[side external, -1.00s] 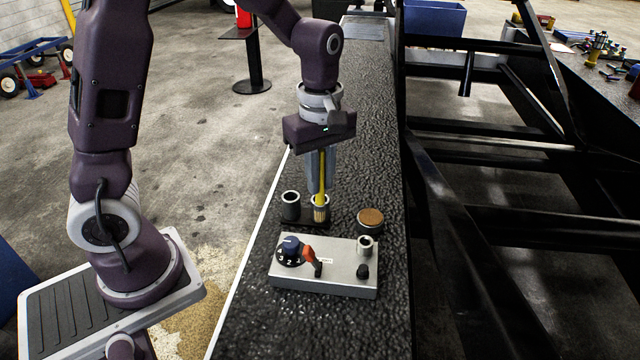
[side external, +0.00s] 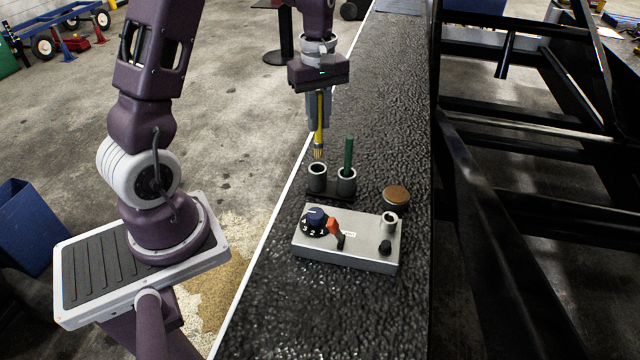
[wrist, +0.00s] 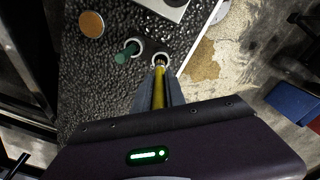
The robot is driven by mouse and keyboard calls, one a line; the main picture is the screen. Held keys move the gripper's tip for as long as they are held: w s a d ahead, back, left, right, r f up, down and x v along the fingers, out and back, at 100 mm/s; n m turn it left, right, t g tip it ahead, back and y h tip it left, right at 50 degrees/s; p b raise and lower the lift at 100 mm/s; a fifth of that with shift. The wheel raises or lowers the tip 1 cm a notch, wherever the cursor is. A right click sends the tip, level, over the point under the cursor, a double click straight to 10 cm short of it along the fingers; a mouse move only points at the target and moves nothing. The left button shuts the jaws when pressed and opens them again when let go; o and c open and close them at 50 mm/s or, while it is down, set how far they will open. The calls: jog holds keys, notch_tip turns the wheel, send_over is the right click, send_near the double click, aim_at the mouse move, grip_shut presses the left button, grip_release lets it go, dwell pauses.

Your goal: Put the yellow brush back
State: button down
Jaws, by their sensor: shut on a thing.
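My gripper (side external: 319,118) is shut on the yellow brush (side external: 319,132), which hangs upright with its bristles down. The brush tip is just above the left cup (side external: 317,180) of a dark two-cup holder, apart from it in the side view. The right cup (side external: 346,182) holds a green-handled tool (side external: 348,155) standing upright. In the wrist view, the yellow brush (wrist: 159,85) lies between the fingers, its tip overlapping the rim of a cup (wrist: 161,58). The green tool (wrist: 127,53) stands in the other cup beside it.
A grey control box (side external: 347,243) with a dial, an orange-red lever and a black knob sits in front of the holder. A brown-topped round disc (side external: 396,197) is to the right. The dark textured belt surface (side external: 385,120) is clear behind the holder.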

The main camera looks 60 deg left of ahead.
aim_at(317, 145)
jog(key=f, duration=0.9)
jog(key=shift+a+f, duration=0.25)
jog(key=shift+f, duration=0.15)
jog(key=shift+f, duration=0.15)
jog(key=c, duration=1.4)
grip_release()
notch_tip(317, 145, up, 12)
jog(key=shift+f, duration=0.1)
jog(key=s+d+r+m+t, duration=0.2)
jog(key=s+d+r+m, duration=0.25)
jog(key=d+r, duration=0.3)
jog(key=s+d+r+m+t, duration=0.1)
jog(key=s+d+m, duration=0.2)
jog(key=s+m, duration=0.1)
jog(key=s+d+r+m+t, duration=0.1)
jog(key=s+d+r+m, duration=0.1)
jog(key=s, duration=0.4)
jog(key=s+d+r+m+t, duration=0.1)
jog(key=s+d+r+m, duration=0.1)
jog(key=s+d+m, duration=0.2)
jog(key=shift+s+d+m+t, duration=0.3)
jog(key=shift+s+m, duration=0.45)
jog(key=shift+m, duration=0.4)
